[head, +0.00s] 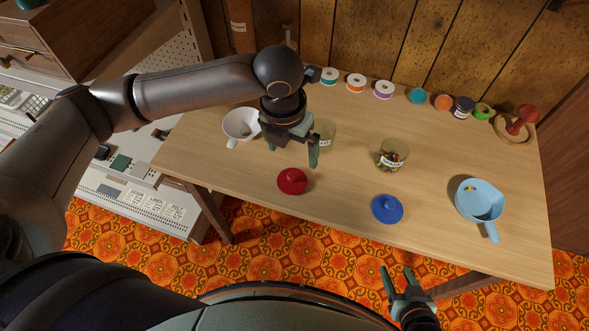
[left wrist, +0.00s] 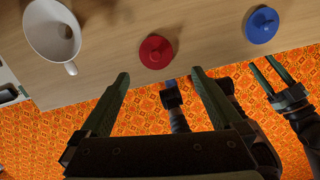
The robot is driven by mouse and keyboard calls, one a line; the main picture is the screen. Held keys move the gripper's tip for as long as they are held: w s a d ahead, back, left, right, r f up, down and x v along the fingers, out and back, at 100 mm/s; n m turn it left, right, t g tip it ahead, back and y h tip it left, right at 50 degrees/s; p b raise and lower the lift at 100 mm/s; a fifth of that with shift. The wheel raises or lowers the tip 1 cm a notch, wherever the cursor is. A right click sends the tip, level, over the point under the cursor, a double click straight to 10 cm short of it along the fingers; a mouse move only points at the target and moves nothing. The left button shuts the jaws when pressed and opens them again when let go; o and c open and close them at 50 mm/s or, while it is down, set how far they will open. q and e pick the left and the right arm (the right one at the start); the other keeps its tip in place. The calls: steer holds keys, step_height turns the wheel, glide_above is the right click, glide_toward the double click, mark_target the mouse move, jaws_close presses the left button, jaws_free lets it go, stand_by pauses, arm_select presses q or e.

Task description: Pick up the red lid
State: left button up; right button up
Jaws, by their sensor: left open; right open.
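The red lid (head: 293,181) is a round disc with a knob, lying on the table near its front edge. It also shows in the left wrist view (left wrist: 156,51), ahead of the fingertips. My left gripper (head: 292,150) is open and empty above the table, just behind the lid in the head view and apart from it. In the left wrist view its two fingers (left wrist: 160,76) are spread wide with nothing between them. My right gripper (head: 396,270) is open and empty, off the table's front edge.
A blue lid (head: 387,209), a light blue pot (head: 480,200) and a jar of coloured pieces (head: 391,156) stand to the right. A white cup (head: 240,125) and a greenish jar (head: 325,131) flank my left gripper. Several spools line the back. Bare table (head: 340,190) lies between the lids.

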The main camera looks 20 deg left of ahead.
arm_select(q)
glide_above(292, 176)
step_height(292, 176, down, 7)
steer(key=shift+s+r+b, duration=0.15)
steer(key=shift+r+b, duration=0.05)
steer(key=shift+b, duration=0.2)
steer(key=f, duration=0.5)
steer(key=shift+w+f, duration=0.2)
steer(key=shift+f, duration=0.1)
steer(key=c, duration=1)
